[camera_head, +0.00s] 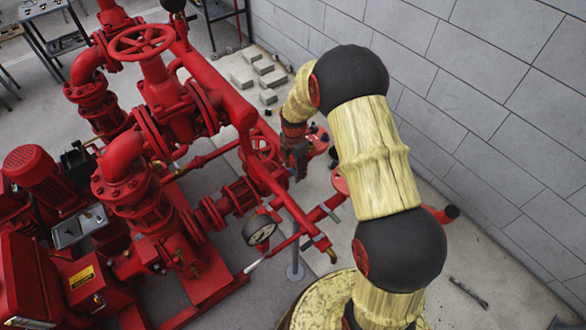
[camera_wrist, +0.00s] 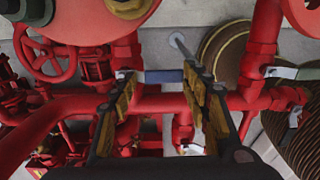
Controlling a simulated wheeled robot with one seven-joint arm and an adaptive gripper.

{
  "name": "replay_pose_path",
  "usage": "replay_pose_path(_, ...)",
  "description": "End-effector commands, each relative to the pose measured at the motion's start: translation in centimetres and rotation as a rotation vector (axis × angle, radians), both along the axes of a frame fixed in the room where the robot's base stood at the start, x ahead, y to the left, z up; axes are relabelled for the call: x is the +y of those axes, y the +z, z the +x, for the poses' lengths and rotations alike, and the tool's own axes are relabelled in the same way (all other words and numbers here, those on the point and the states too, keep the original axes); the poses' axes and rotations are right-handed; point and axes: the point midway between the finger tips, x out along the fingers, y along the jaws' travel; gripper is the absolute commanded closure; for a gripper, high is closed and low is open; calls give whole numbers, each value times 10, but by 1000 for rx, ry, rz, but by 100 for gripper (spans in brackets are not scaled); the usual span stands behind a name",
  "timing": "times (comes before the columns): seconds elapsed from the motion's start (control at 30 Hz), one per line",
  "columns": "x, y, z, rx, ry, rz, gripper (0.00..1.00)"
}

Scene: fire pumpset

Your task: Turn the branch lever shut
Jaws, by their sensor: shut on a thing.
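In the wrist view, the branch lever (camera_wrist: 165,76) has a blue grip and lies crosswise between the fingers, in front of red pipework. The fingers stand well apart and have worn yellow pads. In the head view, my gripper (camera_head: 297,158) is beside the red pipes, small and partly hidden by my arm. I cannot make out the held lever there.
A silver lever with a dull green-blue grip (camera_wrist: 308,73) sits on the right-hand pipe. A red handwheel (camera_wrist: 45,52) is at left. In the head view, a pressure gauge (camera_head: 260,230) hangs near the pipes. Grey blocks (camera_head: 263,67) lie by the wall (camera_head: 470,70).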

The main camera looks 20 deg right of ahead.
Motion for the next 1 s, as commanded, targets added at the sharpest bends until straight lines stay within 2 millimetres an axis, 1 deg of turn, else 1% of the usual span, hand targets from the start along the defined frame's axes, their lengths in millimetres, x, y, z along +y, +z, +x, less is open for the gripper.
replay_pose_path(0.37,-1,0,1,-2,7,-2,98)
replay_pose_path(0.4,-1,0,1,-2,7,-2,51)
replay_pose_path(0.7,0,0,0,-1,5,-1,34)
replay_pose_path(1.0,0,1,0,-1,4,-1,34)
